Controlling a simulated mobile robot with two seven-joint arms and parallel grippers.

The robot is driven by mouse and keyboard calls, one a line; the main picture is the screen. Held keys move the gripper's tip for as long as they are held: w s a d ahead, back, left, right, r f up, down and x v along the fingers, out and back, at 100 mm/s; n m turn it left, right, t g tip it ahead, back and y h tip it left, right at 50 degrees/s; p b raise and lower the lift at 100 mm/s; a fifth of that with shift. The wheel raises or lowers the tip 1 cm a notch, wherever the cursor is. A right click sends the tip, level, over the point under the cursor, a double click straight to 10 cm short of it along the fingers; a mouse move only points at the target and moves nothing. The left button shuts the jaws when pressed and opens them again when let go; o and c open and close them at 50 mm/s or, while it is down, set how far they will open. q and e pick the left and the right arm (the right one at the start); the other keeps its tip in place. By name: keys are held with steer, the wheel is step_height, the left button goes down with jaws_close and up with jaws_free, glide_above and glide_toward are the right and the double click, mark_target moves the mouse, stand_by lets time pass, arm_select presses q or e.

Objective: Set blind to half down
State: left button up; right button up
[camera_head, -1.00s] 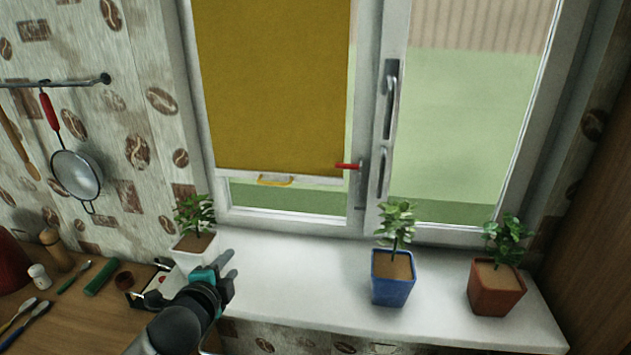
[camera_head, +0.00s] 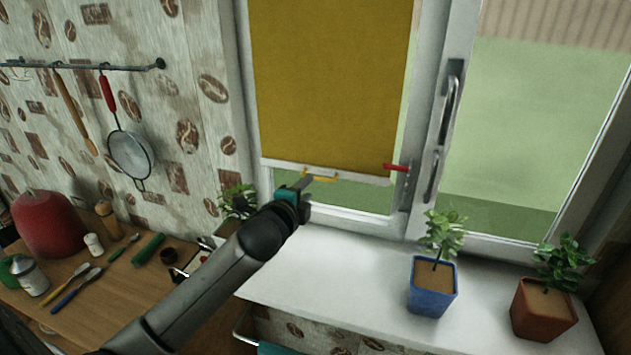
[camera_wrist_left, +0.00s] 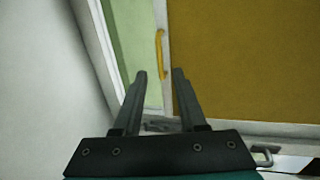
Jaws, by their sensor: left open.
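The mustard-yellow blind (camera_head: 330,80) hangs over the left window pane, its pale bottom bar (camera_head: 352,179) a little above the sill, with a strip of bare glass below. My left gripper (camera_head: 306,184) is by the pull handle. In the left wrist view the open left gripper (camera_wrist_left: 159,73) has the pull handle (camera_wrist_left: 159,52) just beyond and between its fingertips, apparently not gripped. The blind (camera_wrist_left: 245,65) fills the right side there. My right gripper is not in view.
A blue pot (camera_head: 432,290) and a red-brown pot (camera_head: 543,310) with plants stand on the white sill (camera_head: 340,280). Another plant (camera_head: 238,200) is partly behind my left arm. A strainer (camera_head: 130,155) hangs on the left wall above a cluttered counter.

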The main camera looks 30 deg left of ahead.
mark_target(317, 178)
arm_select(q)
steer(key=shift+b+x, duration=0.3)
steer(key=shift+x, duration=3.2)
jaws_close()
